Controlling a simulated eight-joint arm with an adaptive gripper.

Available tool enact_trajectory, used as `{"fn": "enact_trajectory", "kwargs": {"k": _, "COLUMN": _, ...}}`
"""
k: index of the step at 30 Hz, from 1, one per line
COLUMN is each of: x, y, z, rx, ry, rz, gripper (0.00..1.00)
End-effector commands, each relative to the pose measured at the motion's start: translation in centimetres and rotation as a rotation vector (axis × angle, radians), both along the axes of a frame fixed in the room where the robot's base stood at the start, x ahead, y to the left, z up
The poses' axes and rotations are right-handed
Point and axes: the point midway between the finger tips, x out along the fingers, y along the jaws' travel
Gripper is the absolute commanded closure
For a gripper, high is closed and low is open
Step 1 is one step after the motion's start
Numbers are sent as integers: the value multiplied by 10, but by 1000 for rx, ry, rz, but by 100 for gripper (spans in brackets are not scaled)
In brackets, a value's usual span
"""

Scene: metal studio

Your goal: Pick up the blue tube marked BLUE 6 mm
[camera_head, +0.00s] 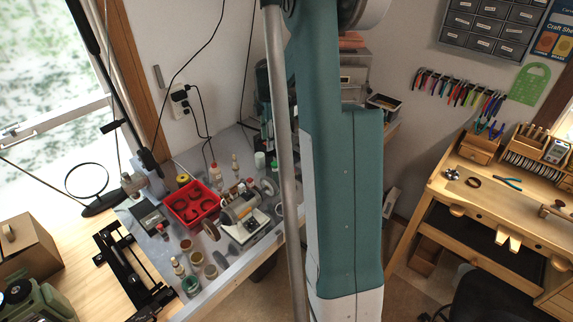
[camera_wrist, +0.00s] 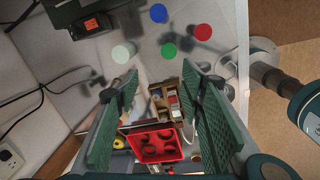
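A round blue top (camera_wrist: 158,13) shows at the upper middle of the wrist view, seen from above on a grey surface. It may be the blue tube, but I cannot read any marking on it. A green top (camera_wrist: 168,50), a red top (camera_wrist: 202,32) and a pale top (camera_wrist: 122,53) stand around it. My gripper (camera_wrist: 161,76) is open, its two green pads wide apart with nothing held between them. The blue top lies beyond the fingertips in the picture. In the head view, my arm hides the gripper, and I cannot pick out the blue tube.
A wooden box with small items (camera_wrist: 157,113) and a red tray (camera_wrist: 155,131) lie below the fingers in the wrist view. A dark machine (camera_wrist: 75,12) stands at upper left, with black cables below it. In the head view, bottles and a motor tool (camera_head: 243,213) crowd the bench.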

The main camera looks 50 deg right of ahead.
Motion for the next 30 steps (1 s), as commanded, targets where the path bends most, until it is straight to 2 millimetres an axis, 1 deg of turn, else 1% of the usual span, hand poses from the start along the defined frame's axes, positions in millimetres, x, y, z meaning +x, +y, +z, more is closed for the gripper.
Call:
{"fn": "enact_trajectory", "kwargs": {"k": 1, "x": 0, "y": -13, "z": -8, "rx": 3, "ry": 9, "rz": 16, "gripper": 61}}
{"fn": "enact_trajectory", "kwargs": {"k": 6, "x": -3, "y": -48, "z": -34, "rx": 17, "ry": 37, "rz": 92, "gripper": 61}}
{"fn": "enact_trajectory", "kwargs": {"k": 12, "x": -9, "y": -80, "z": -61, "rx": 33, "ry": 62, "rz": 164, "gripper": 61}}
{"fn": "enact_trajectory", "kwargs": {"k": 15, "x": -11, "y": -89, "z": -69, "rx": 38, "ry": 69, "rz": 187, "gripper": 61}}
{"fn": "enact_trajectory", "kwargs": {"k": 18, "x": -12, "y": -94, "z": -73, "rx": 41, "ry": 73, "rz": 198, "gripper": 61}}
{"fn": "enact_trajectory", "kwargs": {"k": 30, "x": -13, "y": -95, "z": -75, "rx": 42, "ry": 74, "rz": 203, "gripper": 61}}
